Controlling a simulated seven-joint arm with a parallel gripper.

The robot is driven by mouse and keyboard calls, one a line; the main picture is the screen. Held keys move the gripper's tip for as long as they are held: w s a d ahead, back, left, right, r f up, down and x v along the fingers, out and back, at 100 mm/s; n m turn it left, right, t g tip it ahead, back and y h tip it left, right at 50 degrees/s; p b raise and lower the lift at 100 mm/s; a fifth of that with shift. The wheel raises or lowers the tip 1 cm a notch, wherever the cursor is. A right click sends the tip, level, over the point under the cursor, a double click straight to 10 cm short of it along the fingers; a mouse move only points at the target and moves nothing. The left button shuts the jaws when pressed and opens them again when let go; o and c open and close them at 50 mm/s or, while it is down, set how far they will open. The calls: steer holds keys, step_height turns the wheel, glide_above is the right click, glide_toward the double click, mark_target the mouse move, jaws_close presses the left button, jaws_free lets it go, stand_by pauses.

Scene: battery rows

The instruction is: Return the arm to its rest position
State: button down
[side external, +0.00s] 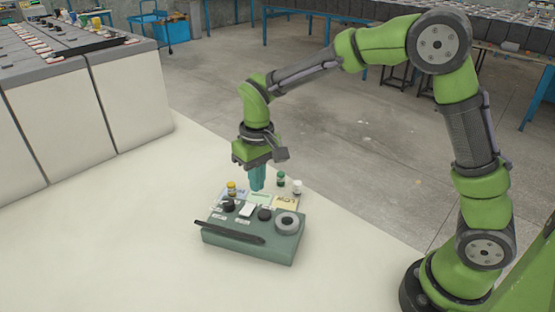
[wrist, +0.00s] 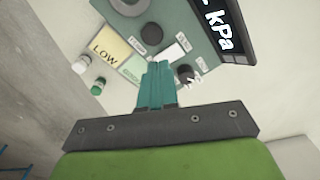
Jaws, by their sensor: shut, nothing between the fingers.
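My gripper (side external: 257,180) points straight down above the back part of a grey-green panel box (side external: 250,248). Its teal fingers are together with nothing between them. In the wrist view my gripper (wrist: 158,75) shows shut in front of the same box (wrist: 215,50). I cannot tell if the fingertips touch the box or hover just above it. The arm is bent forward over the white table (side external: 100,250).
The box carries black knobs (side external: 264,214), a round grey dial (side external: 288,222) and a dark display bar (side external: 230,233). Small yellow-capped (side external: 231,188), green-capped (side external: 281,179) and white (side external: 297,187) pieces stand at its back. The table left of the box is clear.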

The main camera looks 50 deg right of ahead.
steer(key=s+d+r+m+t, duration=0.1)
steer(key=s+d+r+t, duration=0.2)
steer(key=s+r, duration=0.3)
steer(key=s+d+r+m+t+y, duration=0.1)
steer(key=s+r, duration=0.5)
steer(key=s, duration=0.7)
steer(key=shift+d+m+t+y, duration=0.3)
steer(key=shift+d+m+t, duration=0.5)
steer(key=shift+d+t, duration=0.65)
